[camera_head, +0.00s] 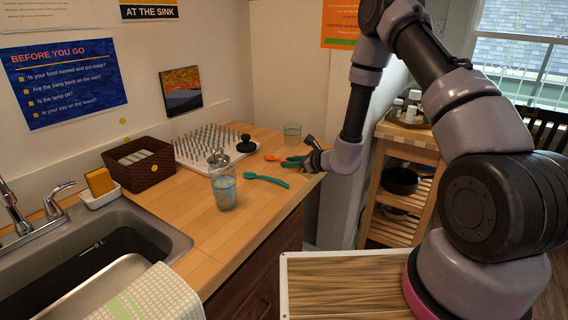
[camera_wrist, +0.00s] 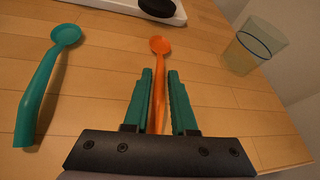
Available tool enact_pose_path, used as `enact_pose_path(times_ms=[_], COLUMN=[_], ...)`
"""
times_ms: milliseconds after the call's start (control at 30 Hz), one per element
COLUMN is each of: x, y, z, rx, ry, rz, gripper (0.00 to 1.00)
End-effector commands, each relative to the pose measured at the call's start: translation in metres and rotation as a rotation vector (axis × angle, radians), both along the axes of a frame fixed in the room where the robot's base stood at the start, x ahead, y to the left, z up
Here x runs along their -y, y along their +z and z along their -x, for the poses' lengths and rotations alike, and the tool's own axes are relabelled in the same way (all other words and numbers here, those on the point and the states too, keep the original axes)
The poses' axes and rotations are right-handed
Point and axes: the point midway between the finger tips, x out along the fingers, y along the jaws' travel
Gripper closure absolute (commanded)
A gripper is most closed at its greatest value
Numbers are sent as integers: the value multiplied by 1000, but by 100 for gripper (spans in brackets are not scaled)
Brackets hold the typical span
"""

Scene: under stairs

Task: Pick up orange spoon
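The orange spoon (camera_wrist: 160,47) lies on the wooden counter, its bowl pointing away from my gripper (camera_wrist: 160,74) in the wrist view. The two green fingers stand on either side of its handle, with a gap to each side; the handle's near end is hidden behind the gripper body. In the head view the orange spoon (camera_head: 272,158) shows as a small patch beside the green fingertips of my gripper (camera_head: 291,162). I cannot tell how high the fingers are above the counter.
A teal spoon (camera_wrist: 41,88) lies left of the gripper, and a clear cup (camera_wrist: 254,47) stands to the right. A white spiked rack (camera_head: 207,147) with a black round object (camera_head: 246,144) is behind. A glass (camera_head: 223,187) and a brown basket (camera_head: 139,163) stand farther left.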

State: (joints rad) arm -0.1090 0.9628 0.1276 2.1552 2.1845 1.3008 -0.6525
Motion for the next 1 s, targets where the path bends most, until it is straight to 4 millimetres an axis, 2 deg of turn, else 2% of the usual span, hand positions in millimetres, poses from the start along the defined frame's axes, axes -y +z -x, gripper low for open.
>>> enact_pose_path(times_ms=[167, 233, 267, 567, 733, 867, 1000], x=[0, 0, 0, 0, 0, 0, 0], y=[0, 0, 0, 0, 8, 26, 55], z=[0, 0, 0, 0, 0, -1, -1], rx=[0, 0, 0, 1, 3, 5, 6], ry=[0, 0, 0, 0, 1, 1, 2], rz=[0, 0, 0, 1, 1, 0, 0], gripper=[75, 94, 100, 100, 100, 100, 100])
